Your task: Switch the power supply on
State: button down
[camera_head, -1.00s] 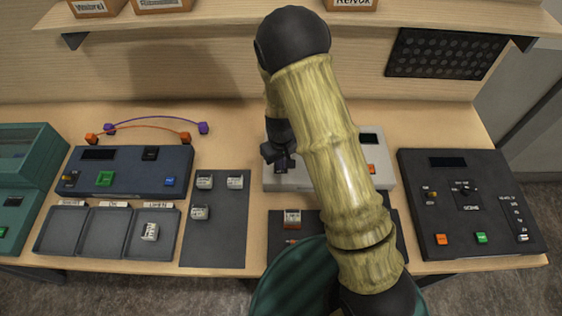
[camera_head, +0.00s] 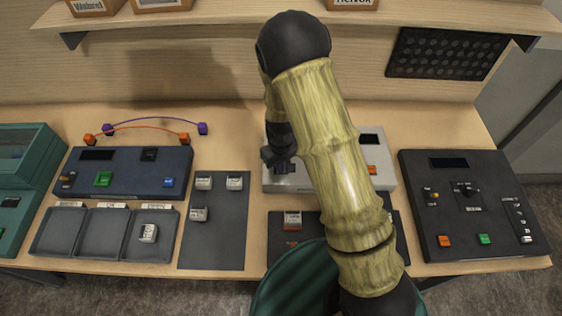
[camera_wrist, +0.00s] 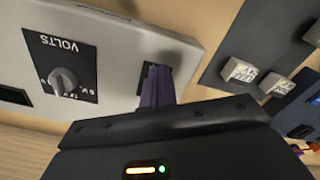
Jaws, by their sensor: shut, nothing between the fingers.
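The power supply (camera_head: 310,185) is a light grey box in the middle of the table, partly hidden behind my arm. In the wrist view its pale face (camera_wrist: 120,50) carries a dark plate marked VOLTS with a grey knob (camera_wrist: 63,80). My gripper (camera_head: 281,167) is at the left part of this box. In the wrist view its purple-grey shut fingers (camera_wrist: 157,84) are at a small dark switch plate (camera_wrist: 146,74). The fingers hide most of that plate, so I cannot tell the switch's position or whether they touch it. The display (camera_head: 369,138) looks dark.
A blue-grey console (camera_head: 125,173) and trays (camera_head: 90,232) stand left. A dark mat (camera_head: 215,235) with several small labelled blocks lies left of the supply. A black console (camera_head: 470,205) stands right. A shelf (camera_head: 240,22) runs above the back.

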jog(key=shift+w, duration=1.2)
jog(key=shift+r, duration=0.15)
notch_tip(320, 180, up, 7)
jog(key=p, duration=0.5)
jog(key=shift+s, duration=0.45)
dwell(0.5)
jog(key=s+d+r+m+t+b, duration=0.2)
jog(key=s+d+r+m+b, duration=0.3)
jog(key=s+d, duration=0.8)
notch_tip(320, 180, up, 4)
jog(key=s+b, duration=0.1)
jog(key=b, duration=0.2)
jog(key=shift+d+m+t+b, duration=0.3)
jog(key=shift+b, duration=0.1)
